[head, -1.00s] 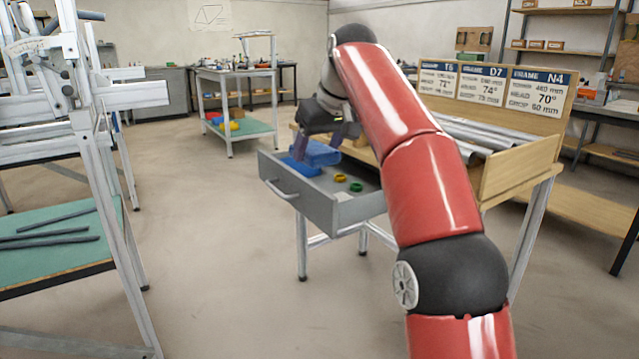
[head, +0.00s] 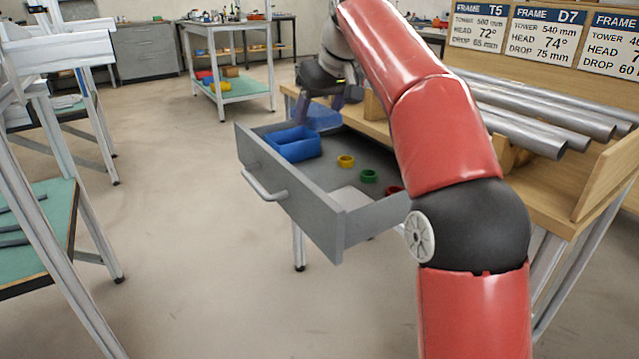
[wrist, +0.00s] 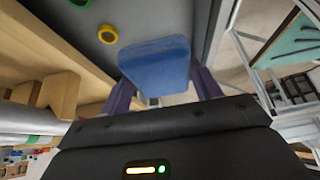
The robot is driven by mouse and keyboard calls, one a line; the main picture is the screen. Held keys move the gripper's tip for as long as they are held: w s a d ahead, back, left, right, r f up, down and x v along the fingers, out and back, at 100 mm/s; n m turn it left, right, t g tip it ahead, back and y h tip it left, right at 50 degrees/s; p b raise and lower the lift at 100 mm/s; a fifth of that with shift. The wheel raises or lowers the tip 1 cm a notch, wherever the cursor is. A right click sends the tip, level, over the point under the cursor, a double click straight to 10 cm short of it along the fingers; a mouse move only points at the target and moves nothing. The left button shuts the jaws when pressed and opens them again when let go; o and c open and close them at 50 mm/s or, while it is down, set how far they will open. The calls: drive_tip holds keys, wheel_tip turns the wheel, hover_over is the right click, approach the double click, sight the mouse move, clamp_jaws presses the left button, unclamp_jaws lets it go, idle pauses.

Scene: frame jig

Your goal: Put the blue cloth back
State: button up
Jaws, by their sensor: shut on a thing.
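The blue cloth (head: 322,117) is a folded pad at the back of the open grey drawer (head: 290,207) in the head view. My gripper (head: 323,104) is shut on it; the wrist view shows the cloth (wrist: 155,66) between the two purple fingers of my gripper (wrist: 165,92). The cloth looks raised above the drawer's far left end, behind a blue open bin (head: 293,144) inside the drawer. I cannot tell its exact height. My fingers partly cover the cloth in the head view.
The drawer also holds a yellow ring (head: 346,161), a green ring (head: 368,176), a red ring (head: 394,191) and a pale flat piece (head: 350,198). Metal tubes (head: 535,115) lie on the wooden bench at right. A white frame (head: 60,140) stands at left. The floor between is clear.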

sight(315, 181)
wheel_tip(315, 181, down, 14)
drive_tip(key=b, duration=0.5)
drive_tip(key=shift+r, duration=0.1)
drive_tip(key=o, duration=1.2)
drive_tip(key=shift+c, duration=0.2)
drive_tip(key=p+v, duration=0.2)
drive_tip(key=v, duration=1)
drive_tip(key=shift+p, duration=0.4)
